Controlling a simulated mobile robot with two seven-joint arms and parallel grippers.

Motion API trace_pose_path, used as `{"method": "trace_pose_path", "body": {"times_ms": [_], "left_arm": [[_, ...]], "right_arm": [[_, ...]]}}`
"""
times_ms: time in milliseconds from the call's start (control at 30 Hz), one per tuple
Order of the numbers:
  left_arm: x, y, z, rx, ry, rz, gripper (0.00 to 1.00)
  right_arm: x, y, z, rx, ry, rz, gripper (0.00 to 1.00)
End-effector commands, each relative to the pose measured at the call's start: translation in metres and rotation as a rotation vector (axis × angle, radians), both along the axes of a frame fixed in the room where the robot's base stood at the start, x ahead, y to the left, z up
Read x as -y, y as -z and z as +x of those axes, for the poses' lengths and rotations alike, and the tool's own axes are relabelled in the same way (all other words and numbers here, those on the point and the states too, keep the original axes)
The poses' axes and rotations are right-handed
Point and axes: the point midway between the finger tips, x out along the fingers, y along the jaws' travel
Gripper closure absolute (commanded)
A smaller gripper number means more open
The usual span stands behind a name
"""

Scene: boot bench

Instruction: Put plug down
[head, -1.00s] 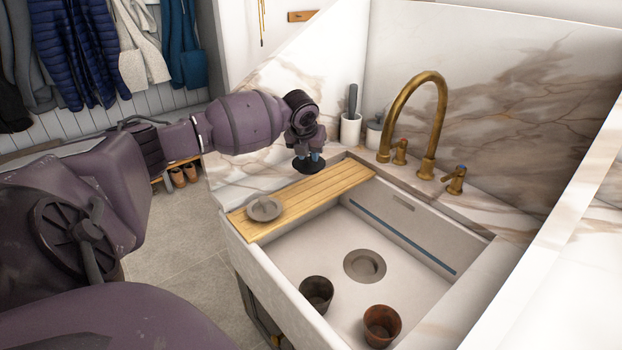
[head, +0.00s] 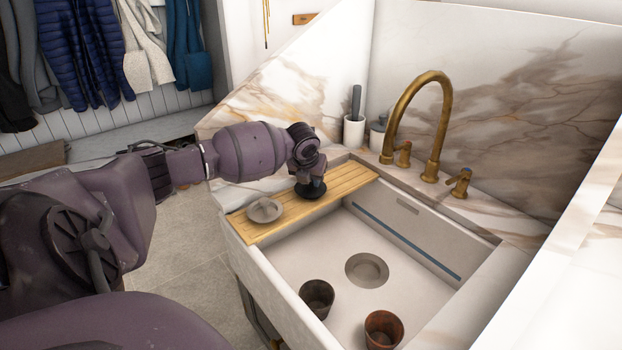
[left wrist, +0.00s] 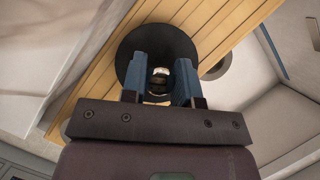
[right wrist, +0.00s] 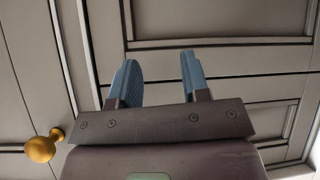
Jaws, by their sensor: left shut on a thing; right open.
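The plug is a black round disc (head: 311,190) with a small upright knob. In the left wrist view the plug (left wrist: 182,38) shows as a wide dark disc over the wooden slatted board (left wrist: 222,25). My left gripper (head: 308,177) points down and is shut on the plug's knob; its blue fingers (left wrist: 160,80) flank it. The plug is at the far part of the board (head: 290,214) that lies across the sink; I cannot tell whether it touches. My right gripper (right wrist: 158,72) is open and empty in front of panelled cabinet doors.
A grey round dish-like object (head: 264,211) sits on the near part of the board. The white sink (head: 345,235) holds two pots, one dark (head: 317,297) and one rust-brown (head: 383,328). A brass tap (head: 436,130) and white holder (head: 354,131) stand behind. A brass knob (right wrist: 40,148) is near my right gripper.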

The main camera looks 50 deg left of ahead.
Motion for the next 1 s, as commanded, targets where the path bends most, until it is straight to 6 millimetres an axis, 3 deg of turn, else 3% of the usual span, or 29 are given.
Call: {"method": "trace_pose_path", "body": {"times_ms": [133, 167, 300, 667, 1000], "left_arm": [[0.0, 0.004, 0.0, -0.001, 0.0, 0.0, 0.95], [0.0, 0.003, 0.0, -0.001, 0.0, 0.0, 0.67], [0.0, 0.003, 0.0, -0.001, 0.0, 0.0, 0.46], [0.0, -0.003, 0.0, 0.001, 0.0, 0.0, 0.46], [0.011, -0.059, -0.02, 0.008, 0.002, 0.003, 0.46]], "right_arm": [[0.0, 0.001, -0.001, -0.003, 0.0, 0.0, 0.57], [0.0, 0.001, -0.001, -0.002, 0.0, 0.0, 0.57], [0.0, 0.001, -0.001, -0.003, 0.001, 0.001, 0.57], [-0.001, -0.001, 0.0, 0.001, 0.004, 0.003, 0.57], [-0.002, -0.02, 0.004, 0.027, 0.005, 0.007, 0.57]]}}
